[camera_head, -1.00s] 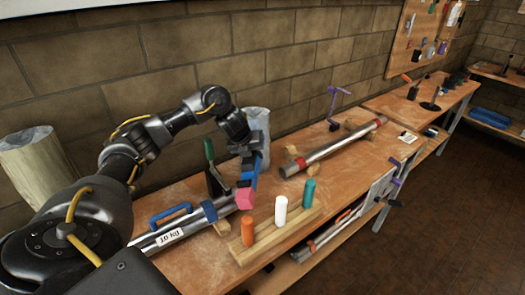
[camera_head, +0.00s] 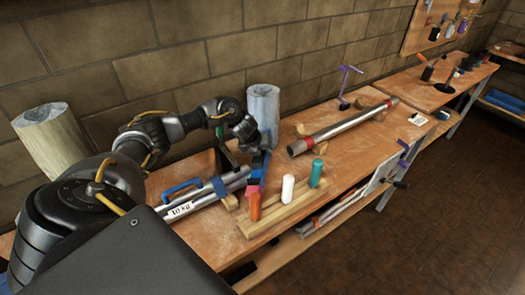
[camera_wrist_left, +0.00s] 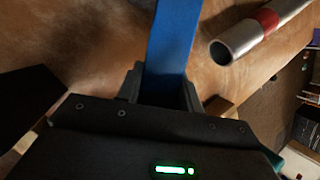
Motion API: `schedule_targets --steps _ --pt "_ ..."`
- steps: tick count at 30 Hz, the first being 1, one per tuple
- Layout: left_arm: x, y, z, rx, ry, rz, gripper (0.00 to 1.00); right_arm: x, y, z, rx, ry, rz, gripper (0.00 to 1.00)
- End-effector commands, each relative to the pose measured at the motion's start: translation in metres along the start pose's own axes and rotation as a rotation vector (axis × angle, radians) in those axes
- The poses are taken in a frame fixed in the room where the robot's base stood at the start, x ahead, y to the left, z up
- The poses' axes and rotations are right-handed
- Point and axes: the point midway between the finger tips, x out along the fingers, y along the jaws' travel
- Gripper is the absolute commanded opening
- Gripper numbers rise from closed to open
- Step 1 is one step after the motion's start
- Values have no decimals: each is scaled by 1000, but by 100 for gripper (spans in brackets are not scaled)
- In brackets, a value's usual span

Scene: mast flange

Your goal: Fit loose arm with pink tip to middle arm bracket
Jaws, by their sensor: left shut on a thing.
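My left gripper (camera_head: 262,154) is shut on the loose arm, a blue bar (camera_wrist_left: 172,42) that runs between its jaws in the left wrist view. In the head view, its pink tip (camera_head: 253,188) points down beside the orange peg, over the near part of the bench. A steel tube with red bands (camera_head: 345,126) lies on wooden blocks to the right; its open end (camera_wrist_left: 222,52) shows in the left wrist view. I cannot tell which part is the middle arm bracket. My right gripper is not in view.
A wooden rack (camera_head: 288,212) holds orange, white and green pegs close to the pink tip. A blue-handled steel piece labelled 10 kg (camera_head: 180,210) lies left. A grey cylinder (camera_head: 263,108) stands behind my gripper. A purple stand (camera_head: 346,86) is at the back.

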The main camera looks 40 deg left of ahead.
Motion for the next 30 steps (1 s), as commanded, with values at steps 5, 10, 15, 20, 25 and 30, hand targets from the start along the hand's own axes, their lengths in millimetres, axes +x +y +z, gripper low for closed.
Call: schedule_targets --steps 5,10,15,20,25,30 --pt "1 0 0 0 0 -1 0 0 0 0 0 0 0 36" --pt "2 1 -2 1 3 1 53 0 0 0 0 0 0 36" --pt "2 1 -2 1 2 1 58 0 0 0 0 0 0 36" --pt "3 1 -2 1 2 1 58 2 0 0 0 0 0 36" --pt "-7 2 -2 3 -1 -2 58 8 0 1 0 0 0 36" --pt "-39 2 0 4 -4 -3 58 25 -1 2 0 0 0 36"
